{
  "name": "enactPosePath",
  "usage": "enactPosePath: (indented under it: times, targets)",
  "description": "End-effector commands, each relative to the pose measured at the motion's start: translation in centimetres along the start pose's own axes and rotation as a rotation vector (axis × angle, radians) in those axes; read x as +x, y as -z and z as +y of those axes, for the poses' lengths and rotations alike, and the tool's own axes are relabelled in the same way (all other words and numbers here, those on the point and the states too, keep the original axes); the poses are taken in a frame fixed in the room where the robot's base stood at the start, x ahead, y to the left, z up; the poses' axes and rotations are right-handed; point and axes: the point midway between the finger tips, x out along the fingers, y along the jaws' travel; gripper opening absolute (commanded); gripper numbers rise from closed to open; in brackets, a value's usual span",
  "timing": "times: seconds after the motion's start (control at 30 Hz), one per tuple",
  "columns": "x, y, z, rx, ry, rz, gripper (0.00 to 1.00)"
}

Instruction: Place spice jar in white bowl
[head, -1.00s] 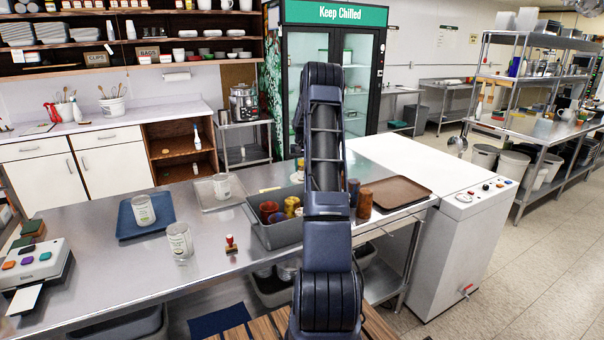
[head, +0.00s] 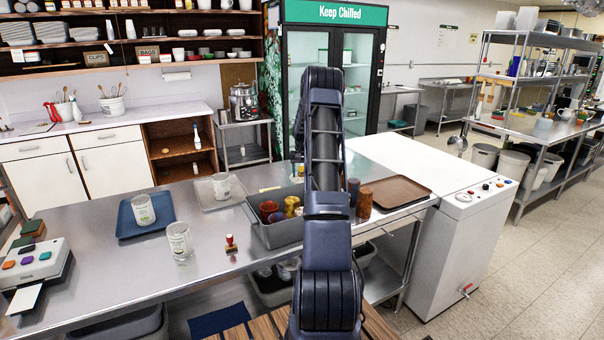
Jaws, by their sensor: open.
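No thing is clearly the spice jar. A brown cylindrical container (head: 364,204) and a darker one (head: 353,190) stand beside my arm, right of the grey bin; they may be jars or cups. No white bowl shows clearly on the counter. Small white dishes (head: 187,33) sit on the back wall shelf, too small to tell apart. My arm rises through the middle of the head view and hides part of the counter behind it. My gripper is hidden behind the arm, so its fingers do not show.
A white machine (head: 462,245) stands right.

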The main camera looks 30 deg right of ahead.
Motion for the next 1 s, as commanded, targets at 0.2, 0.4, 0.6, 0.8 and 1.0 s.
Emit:
enactPosePath:
  times: [0.2,0.4,0.6,0.8,1.0]
  targets:
    - [-1.1,0.0,0.0,0.0,0.0,0.001,0.6]
    - [-4.5,0.0,0.0,0.0,-0.001,0.002,0.6]
    - [-8.4,0.0,-0.1,-0.001,0.0,0.002,0.6]
    - [-11.1,0.1,0.0,0.0,0.0,0.002,0.6]
    - [-12.5,-0.2,-0.2,-0.003,-0.001,0.002,0.6]
